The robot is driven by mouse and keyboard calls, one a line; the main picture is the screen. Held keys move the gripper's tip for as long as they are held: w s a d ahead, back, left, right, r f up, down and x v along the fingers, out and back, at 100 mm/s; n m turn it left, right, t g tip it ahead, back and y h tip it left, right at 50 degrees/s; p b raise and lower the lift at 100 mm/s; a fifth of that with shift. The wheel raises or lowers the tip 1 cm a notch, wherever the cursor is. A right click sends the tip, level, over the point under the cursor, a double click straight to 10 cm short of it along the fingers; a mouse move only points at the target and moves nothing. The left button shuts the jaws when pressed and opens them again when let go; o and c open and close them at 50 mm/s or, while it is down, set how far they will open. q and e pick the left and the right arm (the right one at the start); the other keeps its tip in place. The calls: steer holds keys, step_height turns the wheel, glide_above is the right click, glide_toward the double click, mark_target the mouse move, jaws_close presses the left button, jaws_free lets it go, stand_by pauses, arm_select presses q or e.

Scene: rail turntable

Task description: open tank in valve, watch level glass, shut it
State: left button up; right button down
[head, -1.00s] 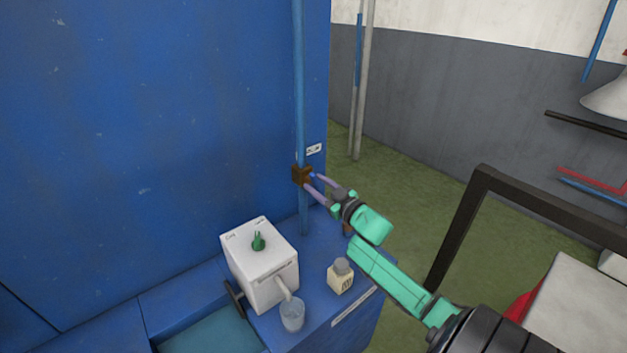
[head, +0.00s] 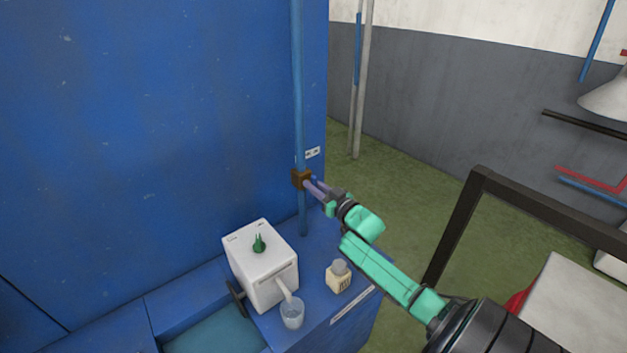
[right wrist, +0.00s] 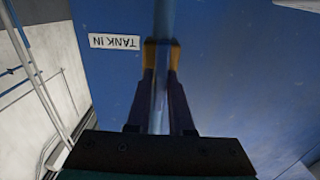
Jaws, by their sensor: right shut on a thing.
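The tank in valve is a brown block (head: 301,179) on a vertical blue pipe (head: 298,90) at the blue wall. In the right wrist view its label "TANK IN" (right wrist: 115,42) shows upside down. My right gripper (head: 315,188) is at the valve, its purple fingers close together. In the right wrist view the fingers (right wrist: 160,95) are shut on the valve's blue lever (right wrist: 159,118), with brass-coloured parts of the valve (right wrist: 149,54) just beyond the fingertips. I cannot make out a level glass for certain. My left gripper is not in view.
A white box (head: 263,265) with a green knob (head: 258,243) stands on the blue counter below. A clear cup (head: 291,314) is under its spout, and a small cream bottle (head: 339,277) stands to the right. A dark frame (head: 465,220) rises at right.

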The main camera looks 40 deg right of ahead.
steer(key=c, duration=0.8)
jaws_free()
steer(key=shift+c, duration=0.2)
steer(key=shift+s, duration=0.15)
steer(key=s+b, duration=0.2)
steer(key=s, duration=1.2)
steer(key=shift+s+a, duration=0.15)
steer(key=shift+s, duration=0.05)
